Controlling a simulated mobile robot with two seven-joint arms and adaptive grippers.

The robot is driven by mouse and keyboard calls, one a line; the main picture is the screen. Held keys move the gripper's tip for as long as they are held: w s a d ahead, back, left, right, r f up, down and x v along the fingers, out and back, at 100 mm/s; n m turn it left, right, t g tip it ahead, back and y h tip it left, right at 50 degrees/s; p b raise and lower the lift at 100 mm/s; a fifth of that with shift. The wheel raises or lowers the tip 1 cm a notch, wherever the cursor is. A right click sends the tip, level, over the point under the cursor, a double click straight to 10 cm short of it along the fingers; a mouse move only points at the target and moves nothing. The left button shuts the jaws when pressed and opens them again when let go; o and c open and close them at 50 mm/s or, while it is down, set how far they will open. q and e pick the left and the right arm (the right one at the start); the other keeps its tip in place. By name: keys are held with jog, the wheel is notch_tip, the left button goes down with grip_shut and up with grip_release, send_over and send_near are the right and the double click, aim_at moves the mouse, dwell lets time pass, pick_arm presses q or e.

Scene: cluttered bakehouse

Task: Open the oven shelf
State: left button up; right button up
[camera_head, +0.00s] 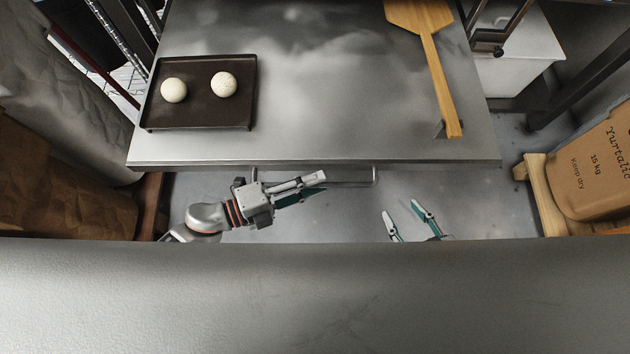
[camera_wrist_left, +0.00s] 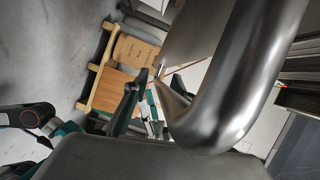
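The oven shelf's metal handle (camera_head: 374,176) is a bar below the front edge of the steel top in the head view. Its bend (camera_wrist_left: 215,110) fills much of the left wrist view, very close to the camera. My left gripper (camera_head: 320,183) lies sideways, with its fingertips overlapping the bar's middle; contact and finger gap cannot be told. My right gripper (camera_head: 401,209) is open and empty, right of the handle and nearer to me. The shelf itself is hidden under the steel top.
The steel top (camera_head: 320,110) carries a dark tray (camera_head: 200,120) with two pale dough balls and a wooden peel (camera_head: 437,70). A paper flour sack (camera_head: 595,170) sits on a wooden stand (camera_head: 545,195) at right. Brown sacks (camera_head: 60,190) stand at left. Floor between is clear.

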pick_arm(q)
jog(key=v, duration=1.1)
jog(key=shift+a, duration=0.2)
jog(key=shift+s+r, duration=0.1)
